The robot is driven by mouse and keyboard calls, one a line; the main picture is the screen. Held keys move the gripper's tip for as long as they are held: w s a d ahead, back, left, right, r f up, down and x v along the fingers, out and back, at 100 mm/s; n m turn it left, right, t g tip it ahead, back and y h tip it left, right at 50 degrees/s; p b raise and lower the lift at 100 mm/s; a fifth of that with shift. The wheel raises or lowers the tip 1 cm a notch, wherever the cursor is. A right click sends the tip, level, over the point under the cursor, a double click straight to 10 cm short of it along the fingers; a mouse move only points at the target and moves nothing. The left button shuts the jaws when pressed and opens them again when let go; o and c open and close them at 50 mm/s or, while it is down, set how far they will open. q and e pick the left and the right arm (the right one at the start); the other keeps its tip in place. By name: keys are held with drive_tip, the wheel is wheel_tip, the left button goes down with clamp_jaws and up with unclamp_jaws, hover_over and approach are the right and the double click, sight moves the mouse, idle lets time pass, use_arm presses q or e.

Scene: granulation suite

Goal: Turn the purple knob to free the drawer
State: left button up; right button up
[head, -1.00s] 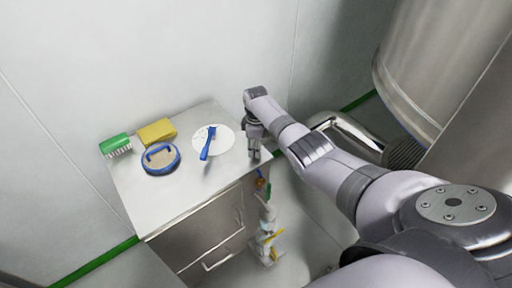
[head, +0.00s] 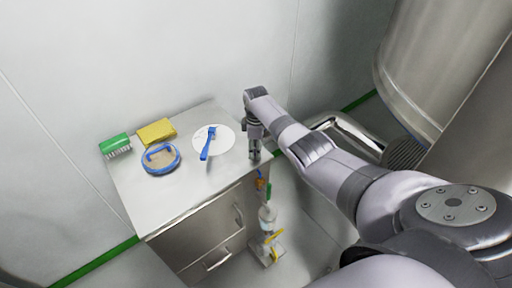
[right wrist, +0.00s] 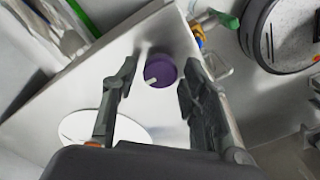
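The purple knob (right wrist: 160,71), with a pale pointer mark, shows in the right wrist view on the cabinet's metal top. My right gripper (right wrist: 161,66) is open, with one finger on each side of the knob in that view; I cannot tell whether either finger touches it. In the head view my right gripper (head: 254,152) points down at the right edge of the cabinet top (head: 185,197), and the knob is hidden there. The drawer front (head: 208,262) with its bar handle is low on the cabinet and looks closed. My left gripper is not in view.
On the cabinet top are a green brush (head: 115,145), a yellow sponge (head: 156,131), a blue-rimmed round item (head: 161,158) and a white disc (head: 225,137) with a blue tool (head: 207,146). Bottles and fittings (head: 268,215) stand right of the cabinet. A large steel vessel (head: 440,60) is at right.

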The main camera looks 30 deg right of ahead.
drive_tip(key=shift+o, duration=0.7)
wheel_tip(320, 180, up, 12)
drive_tip(key=shift+f, duration=0.1)
idle(0.5)
